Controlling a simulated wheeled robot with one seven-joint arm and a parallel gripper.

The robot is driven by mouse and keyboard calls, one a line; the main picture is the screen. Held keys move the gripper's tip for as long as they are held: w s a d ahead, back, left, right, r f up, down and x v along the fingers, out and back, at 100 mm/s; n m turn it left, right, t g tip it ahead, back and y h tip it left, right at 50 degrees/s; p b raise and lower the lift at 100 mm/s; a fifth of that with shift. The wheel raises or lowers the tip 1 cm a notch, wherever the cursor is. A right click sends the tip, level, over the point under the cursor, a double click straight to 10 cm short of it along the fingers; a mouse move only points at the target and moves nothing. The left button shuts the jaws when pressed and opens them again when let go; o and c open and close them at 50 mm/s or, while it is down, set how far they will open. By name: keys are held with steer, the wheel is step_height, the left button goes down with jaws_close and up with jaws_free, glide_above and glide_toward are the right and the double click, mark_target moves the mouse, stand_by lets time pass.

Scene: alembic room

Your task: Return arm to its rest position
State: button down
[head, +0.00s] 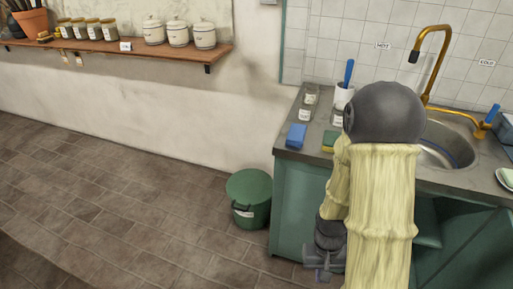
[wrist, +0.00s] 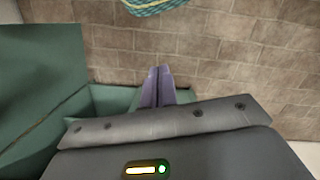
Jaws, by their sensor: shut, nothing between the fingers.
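My gripper (head: 323,273) hangs low in front of the green sink cabinet (head: 290,205) in the head view, with my arm bent down above it. In the wrist view my gripper (wrist: 158,70) shows its two purple-grey fingers side by side, shut and empty. They point out over the brown tiled floor (wrist: 215,55). My arm hides part of the counter, the sink and the cabinet front in the head view.
A green lidded bin (head: 249,198) stands left of the cabinet. Green cabinet panels (wrist: 40,70) are close left in the wrist view. A patterned woven thing (wrist: 155,6) lies ahead. Floor at left is clear.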

step_height(320, 180, up, 31)
steer(key=w+a+t+p, duration=0.2)
steer(key=t+p, duration=0.2)
steer(key=p, duration=1.2)
steer(key=shift+t, duration=0.3)
steer(key=c, duration=2.2)
jaws_free()
steer(key=shift+w+f, duration=0.1)
steer(key=shift+w, duration=0.1)
